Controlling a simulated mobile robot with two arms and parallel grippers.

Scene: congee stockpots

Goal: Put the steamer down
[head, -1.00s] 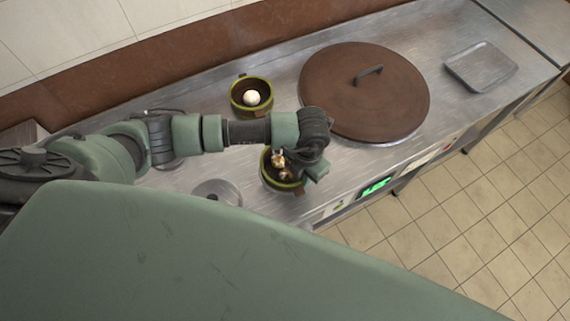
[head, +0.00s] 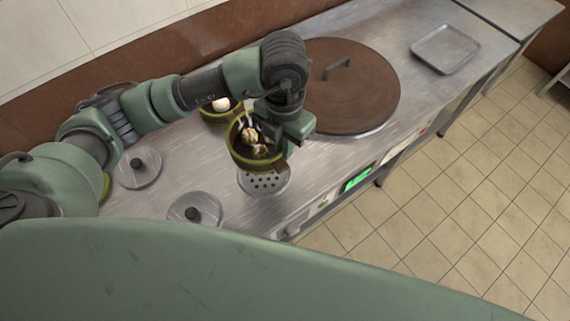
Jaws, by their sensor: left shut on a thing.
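My left gripper (head: 286,137) is shut on a round green steamer (head: 241,158) with a dark inside and several pale and brown food pieces in it. The gripper has it by its right side. The steamer looks raised above the counter, over a round perforated metal plate (head: 265,182) that shows partly below it. Part of the steamer's right rim is hidden by the gripper. My right gripper is not in view.
A second green steamer (head: 222,117) with a white ball in it stands behind my left arm. Two round metal lids (head: 139,167) (head: 188,205) lie on the counter at left. A big brown lid (head: 350,88) and a grey tray (head: 445,49) are to the right, with bare steel (head: 408,88) between.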

